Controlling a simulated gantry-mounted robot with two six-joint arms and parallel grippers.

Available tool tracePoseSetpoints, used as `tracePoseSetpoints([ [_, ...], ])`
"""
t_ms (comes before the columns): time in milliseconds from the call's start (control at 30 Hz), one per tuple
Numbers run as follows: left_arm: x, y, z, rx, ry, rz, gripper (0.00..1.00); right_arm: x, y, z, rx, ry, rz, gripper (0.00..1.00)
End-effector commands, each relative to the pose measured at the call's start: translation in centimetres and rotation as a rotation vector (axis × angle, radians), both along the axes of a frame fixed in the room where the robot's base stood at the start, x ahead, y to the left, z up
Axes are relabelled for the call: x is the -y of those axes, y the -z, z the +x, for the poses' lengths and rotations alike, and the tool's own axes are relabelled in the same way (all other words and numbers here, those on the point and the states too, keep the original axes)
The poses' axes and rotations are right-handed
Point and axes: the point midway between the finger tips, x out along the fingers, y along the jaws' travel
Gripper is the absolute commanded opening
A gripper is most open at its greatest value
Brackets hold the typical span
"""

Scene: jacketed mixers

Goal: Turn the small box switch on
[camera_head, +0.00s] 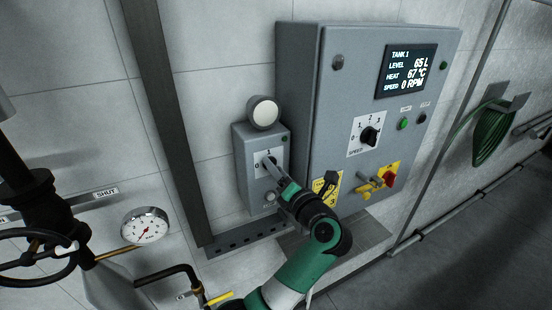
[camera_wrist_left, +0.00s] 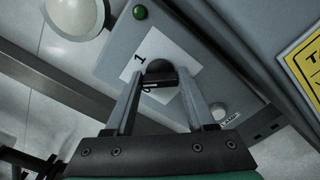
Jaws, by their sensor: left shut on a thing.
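The small grey box (camera_head: 258,139) is fixed to the wall, left of the large cabinet. Its rotary switch knob (camera_head: 268,161) sits on a white plate marked 0 and 1. My left gripper (camera_head: 272,168) reaches the box front from below right, with its fingers at the knob. In the left wrist view the dark knob (camera_wrist_left: 158,68) is between the two fingertips of my left gripper (camera_wrist_left: 161,80), which is shut on it. The fingers partly cover the knob, so its exact setting is hard to read. The 1 on the plate (camera_wrist_left: 141,60) shows. My right gripper is not in view.
A round white lamp (camera_head: 264,112) sits above the box and looks unlit. The large grey cabinet (camera_head: 310,120) stands close on the right, with a display (camera_head: 406,70), a speed knob (camera_head: 369,135) and a red-yellow switch (camera_head: 388,178). A gauge (camera_head: 145,226) and pipes are at lower left.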

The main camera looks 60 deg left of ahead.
Motion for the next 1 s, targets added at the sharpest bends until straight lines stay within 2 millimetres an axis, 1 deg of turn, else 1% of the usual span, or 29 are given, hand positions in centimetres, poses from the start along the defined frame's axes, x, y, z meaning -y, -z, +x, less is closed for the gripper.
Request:
tracePoseSetpoints([
  [33,0.0,-0.7,0.0,-0.045,0.001,0.001,0.00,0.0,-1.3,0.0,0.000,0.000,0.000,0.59],
  [200,0.0,-0.6,0.1,-0.206,0.001,0.000,0.00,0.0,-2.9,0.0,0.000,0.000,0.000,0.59],
  [300,0.0,-0.4,0.1,-0.300,0.000,-0.002,0.00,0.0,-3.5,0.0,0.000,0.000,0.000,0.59],
  [500,0.0,-0.1,0.1,-0.475,0.000,-0.005,0.00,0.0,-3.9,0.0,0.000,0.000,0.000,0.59],
  [700,0.0,0.0,0.1,-0.614,0.000,-0.007,0.00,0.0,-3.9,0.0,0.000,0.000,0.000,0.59],
  [1000,0.0,0.1,0.1,-0.729,0.000,-0.010,0.00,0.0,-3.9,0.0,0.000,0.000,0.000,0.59],
])
